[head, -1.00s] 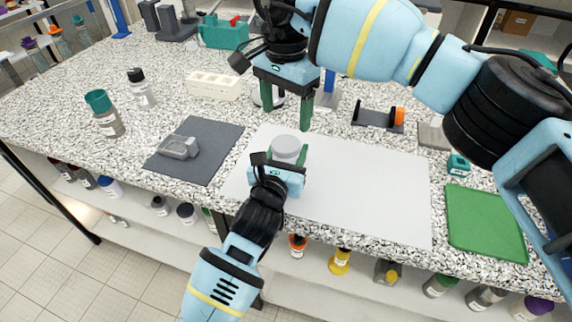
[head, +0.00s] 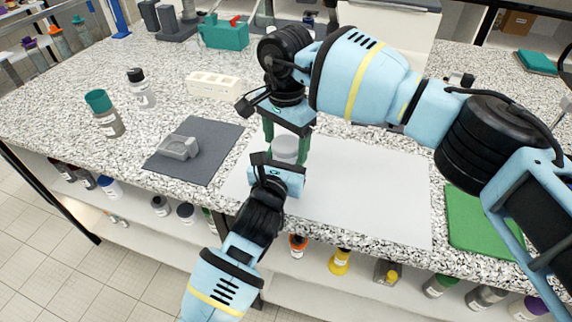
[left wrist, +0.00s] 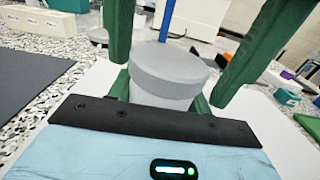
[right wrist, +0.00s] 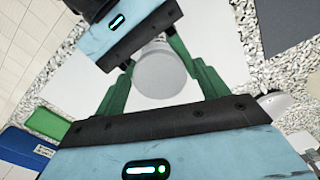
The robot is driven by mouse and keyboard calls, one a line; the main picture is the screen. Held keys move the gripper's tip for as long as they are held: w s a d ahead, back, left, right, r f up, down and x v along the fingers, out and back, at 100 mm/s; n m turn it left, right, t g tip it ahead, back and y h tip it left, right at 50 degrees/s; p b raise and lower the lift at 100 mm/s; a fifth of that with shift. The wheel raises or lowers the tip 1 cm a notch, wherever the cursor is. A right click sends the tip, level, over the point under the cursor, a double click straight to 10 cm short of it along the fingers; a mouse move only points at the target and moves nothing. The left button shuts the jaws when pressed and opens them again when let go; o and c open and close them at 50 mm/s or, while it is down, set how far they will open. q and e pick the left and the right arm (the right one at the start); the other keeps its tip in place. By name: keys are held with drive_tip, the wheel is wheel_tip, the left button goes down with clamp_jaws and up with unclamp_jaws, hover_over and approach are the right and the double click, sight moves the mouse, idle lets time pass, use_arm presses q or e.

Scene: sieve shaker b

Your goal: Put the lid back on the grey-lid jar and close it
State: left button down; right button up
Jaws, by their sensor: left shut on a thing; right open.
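The jar (left wrist: 160,97) stands upright on the white mat (head: 375,190), and its grey lid (left wrist: 168,66) sits on top of it. I cannot tell whether the lid is tight. My left gripper (head: 281,164) is shut on the jar body from the front, below the lid. My right gripper (head: 286,148) is open and points down from above. Its green fingers hang on either side of the lid, with gaps in the left wrist view. The round top of the lid (right wrist: 160,72) shows between them in the right wrist view.
A dark grey mat (head: 212,165) with a grey clamp-like block (head: 178,148) lies to the left. A teal-capped bottle (head: 104,115) and a black-capped bottle (head: 141,90) stand further left. A white rack (head: 213,86) is behind. A green mat (head: 475,225) lies right, partly behind my right arm.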

drive_tip(key=c, duration=1)
drive_tip(key=shift+m, duration=1.6)
drive_tip(key=o, duration=1.1)
drive_tip(key=shift+r, duration=2.3)
drive_tip(key=shift+c, duration=0.5)
